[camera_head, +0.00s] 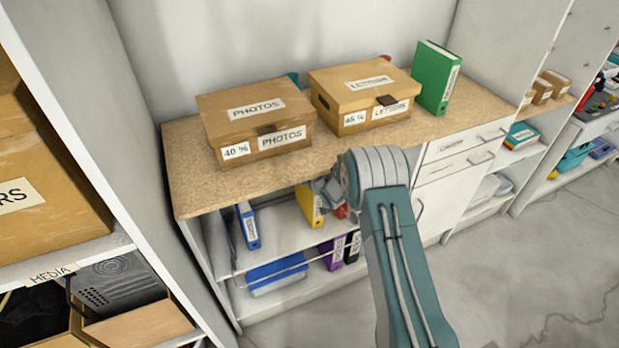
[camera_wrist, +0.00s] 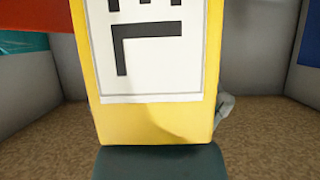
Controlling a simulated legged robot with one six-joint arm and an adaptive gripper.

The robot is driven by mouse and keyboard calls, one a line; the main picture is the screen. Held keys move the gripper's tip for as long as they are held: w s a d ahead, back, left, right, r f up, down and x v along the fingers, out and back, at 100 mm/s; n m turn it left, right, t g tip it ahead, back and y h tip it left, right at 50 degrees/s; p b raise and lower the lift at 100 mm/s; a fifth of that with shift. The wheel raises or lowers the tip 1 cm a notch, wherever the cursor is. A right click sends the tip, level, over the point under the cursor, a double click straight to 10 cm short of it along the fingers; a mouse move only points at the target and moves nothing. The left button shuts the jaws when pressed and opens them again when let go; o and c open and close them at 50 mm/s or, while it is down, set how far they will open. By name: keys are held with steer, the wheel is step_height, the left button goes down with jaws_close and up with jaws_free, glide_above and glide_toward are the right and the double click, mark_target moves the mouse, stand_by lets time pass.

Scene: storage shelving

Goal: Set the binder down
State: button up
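The yellow binder (camera_head: 309,205) stands roughly upright in the shelf opening below the wood-coloured worktop. In the wrist view its spine and white label (camera_wrist: 150,55) fill the middle, very close to the camera. My gripper (camera_head: 328,190) is at the binder, partly hidden by my own wrist. The gripper appears shut on the binder. Whether the binder's bottom touches the white shelf (camera_head: 285,232) I cannot tell.
A blue binder (camera_head: 248,226) stands to the left on the same shelf, and something red (camera_head: 342,211) is just right of the yellow binder. Purple (camera_head: 333,252) and black binders are on the level below. Two cardboard boxes and a green binder (camera_head: 437,78) stand on the worktop (camera_head: 190,165).

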steer(key=v, duration=1.2)
steer(key=shift+s, duration=0.1)
stand_by(0.4)
